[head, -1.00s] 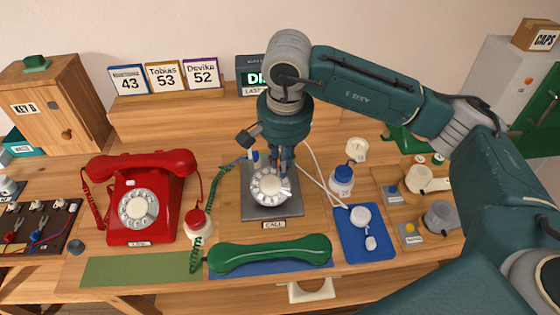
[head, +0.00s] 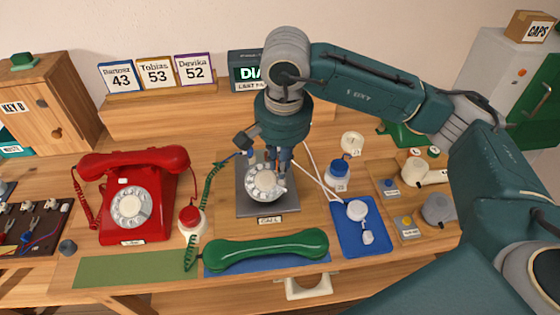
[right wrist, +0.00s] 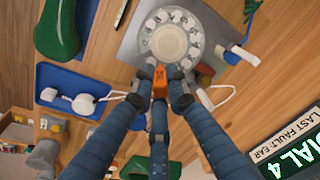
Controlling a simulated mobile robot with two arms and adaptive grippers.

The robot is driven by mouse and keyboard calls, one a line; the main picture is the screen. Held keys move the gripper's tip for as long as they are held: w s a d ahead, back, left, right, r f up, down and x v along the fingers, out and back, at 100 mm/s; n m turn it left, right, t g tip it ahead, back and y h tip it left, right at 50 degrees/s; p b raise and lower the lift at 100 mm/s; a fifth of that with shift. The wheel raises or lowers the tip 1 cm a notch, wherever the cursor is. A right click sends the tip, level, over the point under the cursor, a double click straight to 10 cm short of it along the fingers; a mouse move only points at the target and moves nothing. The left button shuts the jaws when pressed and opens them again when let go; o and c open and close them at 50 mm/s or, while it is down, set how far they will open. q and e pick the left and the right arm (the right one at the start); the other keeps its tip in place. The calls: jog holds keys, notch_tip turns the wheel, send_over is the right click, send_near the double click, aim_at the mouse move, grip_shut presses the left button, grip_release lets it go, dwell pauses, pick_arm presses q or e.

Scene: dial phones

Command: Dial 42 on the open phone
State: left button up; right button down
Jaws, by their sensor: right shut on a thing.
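The open phone (head: 244,205) is a dark grey base with exposed white rotary dial (head: 265,183) and a label reading CALL. Its green handset (head: 266,251) lies off it on a blue mat, cord attached. My right gripper (head: 281,172) is over the dial's upper right edge, pointing down. In the right wrist view the blue fingers close around a small orange piece (right wrist: 160,80) at the rim of the dial (right wrist: 169,43); I cannot tell whether it touches the dial. The display (right wrist: 290,150) shows green text ending in "AL 4". My left gripper is not in view.
A red phone (head: 137,200) with its handset on stands left. Name cards (head: 155,74) show 43, 53 and 52. A white cable runs close by.

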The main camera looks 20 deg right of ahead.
jog(key=shift+s+f, duration=0.2)
jog(key=shift+s, duration=0.05)
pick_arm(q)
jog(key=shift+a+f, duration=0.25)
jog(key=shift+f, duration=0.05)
pick_arm(e)
jog(key=shift+s, duration=0.1)
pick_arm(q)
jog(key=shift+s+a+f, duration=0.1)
pick_arm(e)
jog(key=shift+s+a+f+b, duration=0.25)
jog(key=shift+s+b, duration=0.2)
jog(key=shift+b, duration=0.15)
jog(key=shift+s+r+p, duration=0.1)
jog(key=shift+r+p, duration=0.2)
jog(key=shift+r, duration=0.2)
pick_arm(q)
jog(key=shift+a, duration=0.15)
pick_arm(e)
jog(key=shift+s+a+r, duration=0.1)
jog(key=shift+s+r, duration=0.15)
jog(key=shift+r, duration=0.2)
